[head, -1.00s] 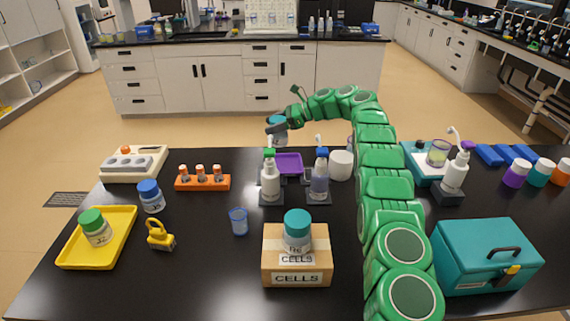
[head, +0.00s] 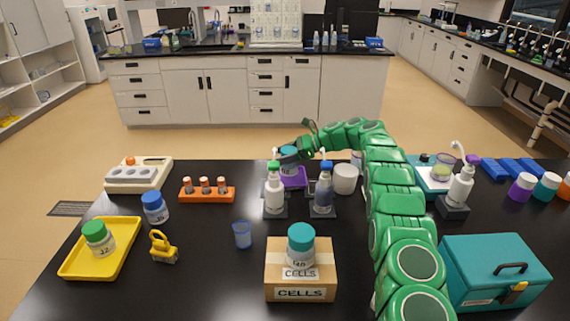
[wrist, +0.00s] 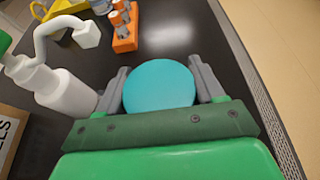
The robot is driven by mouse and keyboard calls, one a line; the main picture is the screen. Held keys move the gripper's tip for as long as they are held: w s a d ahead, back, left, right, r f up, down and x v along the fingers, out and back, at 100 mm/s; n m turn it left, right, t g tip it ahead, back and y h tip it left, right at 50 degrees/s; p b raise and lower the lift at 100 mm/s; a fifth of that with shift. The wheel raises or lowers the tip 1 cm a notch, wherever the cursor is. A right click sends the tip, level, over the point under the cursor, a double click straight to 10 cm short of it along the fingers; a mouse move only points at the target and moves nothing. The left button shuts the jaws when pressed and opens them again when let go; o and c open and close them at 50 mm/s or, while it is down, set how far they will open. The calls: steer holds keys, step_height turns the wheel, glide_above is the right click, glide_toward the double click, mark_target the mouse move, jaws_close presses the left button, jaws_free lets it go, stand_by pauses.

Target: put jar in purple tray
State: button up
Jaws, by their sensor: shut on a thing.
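A jar with a teal lid (wrist: 160,84) is held between the fingers of my gripper (wrist: 163,90) in the wrist view. In the head view the held jar (head: 289,161) is at the far side of the black table. The purple tray (head: 296,180) is just below it, partly hidden by the jar and the pump bottles. I cannot tell whether the jar touches the tray. In the wrist view the tray does not show. Another teal-lidded jar (head: 301,244) stands on the cells box.
Two pump bottles, one green-necked (head: 274,190) and one blue-necked (head: 322,190), stand close in front of the tray. A white cup-like container (head: 345,179) stands to its right. An orange rack (head: 207,194) is to the left. A yellow tray (head: 79,264) holds a green-lidded jar.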

steer(key=shift+f, duration=1.65)
steer(key=shift+f, duration=0.15)
steer(key=o, duration=1.4)
steer(key=d+r, duration=0.1)
steer(key=r, duration=0.2)
steer(key=d+r, duration=0.2)
steer(key=r, duration=0.1)
steer(key=d+r, duration=0.1)
steer(key=r, duration=0.2)
steer(key=shift+d+r, duration=0.1)
steer(key=shift+d, duration=0.2)
